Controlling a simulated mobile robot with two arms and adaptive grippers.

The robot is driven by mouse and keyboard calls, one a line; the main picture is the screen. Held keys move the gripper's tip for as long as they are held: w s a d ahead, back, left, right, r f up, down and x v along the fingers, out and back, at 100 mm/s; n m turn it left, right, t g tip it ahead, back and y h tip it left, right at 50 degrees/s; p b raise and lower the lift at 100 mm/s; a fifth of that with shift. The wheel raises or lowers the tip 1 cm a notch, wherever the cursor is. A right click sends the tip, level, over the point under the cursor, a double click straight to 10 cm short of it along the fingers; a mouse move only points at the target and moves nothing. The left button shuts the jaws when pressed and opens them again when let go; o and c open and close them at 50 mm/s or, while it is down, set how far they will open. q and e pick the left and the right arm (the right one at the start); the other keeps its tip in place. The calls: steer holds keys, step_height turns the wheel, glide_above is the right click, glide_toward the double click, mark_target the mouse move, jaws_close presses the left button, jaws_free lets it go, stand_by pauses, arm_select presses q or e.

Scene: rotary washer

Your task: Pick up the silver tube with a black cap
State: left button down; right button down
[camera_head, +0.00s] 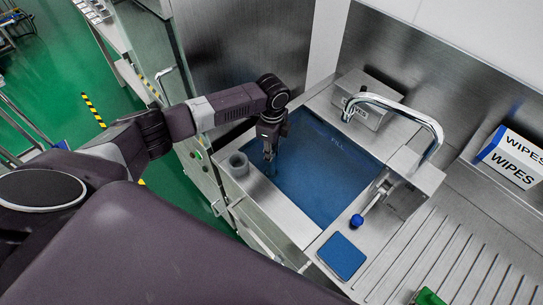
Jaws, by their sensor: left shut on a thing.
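My left gripper (269,152) points down over the blue surface in the steel basin, near its left edge. It is shut on a slim thing at its fingertips, which I take to be the silver tube; it is small and mostly hidden by the fingers. I cannot make out the black cap. A grey round holder (237,164) with an open top stands just left of the gripper, apart from it. My right gripper is not in view.
A blue basin area (325,165) lies in the steel counter. A curved chrome tap (425,122) arches at its right. A steel box (362,98), a wipes box (512,157), a blue-knobbed lever (357,220) and a blue pad (341,256) stand around. Ribbed drainboard is at right.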

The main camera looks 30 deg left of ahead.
arm_select(q)
steer(key=shift+r, duration=0.1)
step_height(320, 180, up, 27)
steer(key=p, duration=0.5)
steer(key=shift+p, duration=0.4)
stand_by(1.5)
